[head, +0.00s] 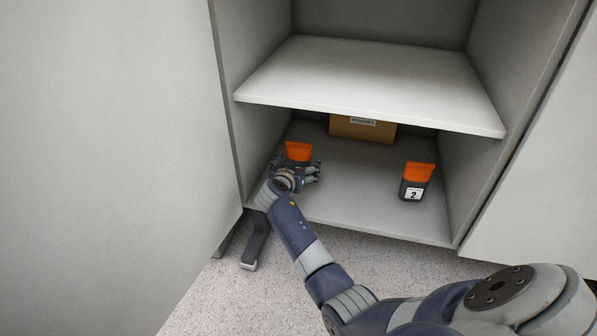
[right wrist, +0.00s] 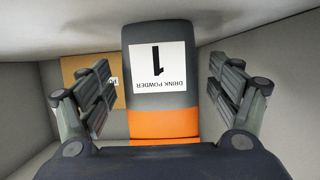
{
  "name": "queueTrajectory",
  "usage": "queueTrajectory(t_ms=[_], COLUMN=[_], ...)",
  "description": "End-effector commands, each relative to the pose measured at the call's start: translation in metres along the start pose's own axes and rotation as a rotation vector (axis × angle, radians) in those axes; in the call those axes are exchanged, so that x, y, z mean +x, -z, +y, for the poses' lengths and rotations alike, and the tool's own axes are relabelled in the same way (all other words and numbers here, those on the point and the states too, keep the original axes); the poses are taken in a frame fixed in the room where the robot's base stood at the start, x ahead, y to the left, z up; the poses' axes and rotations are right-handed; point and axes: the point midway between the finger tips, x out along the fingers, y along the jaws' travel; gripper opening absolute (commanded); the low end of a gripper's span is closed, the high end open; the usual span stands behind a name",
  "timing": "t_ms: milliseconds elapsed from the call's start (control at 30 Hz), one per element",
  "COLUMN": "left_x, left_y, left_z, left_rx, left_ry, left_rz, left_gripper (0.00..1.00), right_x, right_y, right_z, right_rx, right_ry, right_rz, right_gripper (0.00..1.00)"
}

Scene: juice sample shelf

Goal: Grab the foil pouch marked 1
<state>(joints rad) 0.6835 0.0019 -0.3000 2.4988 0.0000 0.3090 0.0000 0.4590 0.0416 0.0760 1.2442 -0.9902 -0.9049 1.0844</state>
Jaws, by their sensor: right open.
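The foil pouch marked 1 (head: 298,150) stands on the lower shelf at the left, with its orange top showing and its lower part hidden behind my right gripper. In the right wrist view the pouch (right wrist: 161,100) shows grey and orange with a white label reading "1" and "DRINK POWDER", appearing upside down. My right gripper (head: 298,174) is open, with its fingers (right wrist: 160,98) spread on either side of the pouch and a visible gap at each side. A second orange and grey pouch marked 2 (head: 416,181) stands to the right on the same shelf. My left gripper is not in view.
A cardboard box (head: 362,130) labelled "POUCHES" stands at the back of the lower shelf. The upper shelf board (head: 370,85) hangs above the pouches. The cabinet's side walls bound the space left and right. Bare shelf lies between the two pouches.

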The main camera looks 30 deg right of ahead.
Motion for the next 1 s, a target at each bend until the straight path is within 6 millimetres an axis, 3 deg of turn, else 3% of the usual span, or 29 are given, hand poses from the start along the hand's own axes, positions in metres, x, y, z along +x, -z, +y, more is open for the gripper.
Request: queueTrajectory(t_ms=[100,367,600,633,1000], left_x=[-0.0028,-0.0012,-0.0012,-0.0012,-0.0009], left_y=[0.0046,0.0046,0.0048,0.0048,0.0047], left_z=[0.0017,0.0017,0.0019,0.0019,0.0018], left_rx=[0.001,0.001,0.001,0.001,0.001], left_ry=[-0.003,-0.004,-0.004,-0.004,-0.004], left_rz=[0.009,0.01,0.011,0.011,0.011], left_gripper=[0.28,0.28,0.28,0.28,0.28], right_x=[0.0087,0.0094,0.0093,0.0093,0.009], right_y=[-0.0014,0.0,-0.0003,-0.0004,0.0007], right_z=[-0.0002,0.0,-0.0001,-0.0001,-0.0004], right_rx=[0.0,0.0,0.0,0.0,0.001], right_ry=[0.0,0.0,0.0,0.0,0.001], right_rz=[0.0,-0.001,-0.001,-0.001,0.0], right_gripper=[0.84,0.84,0.32,0.28,0.28])
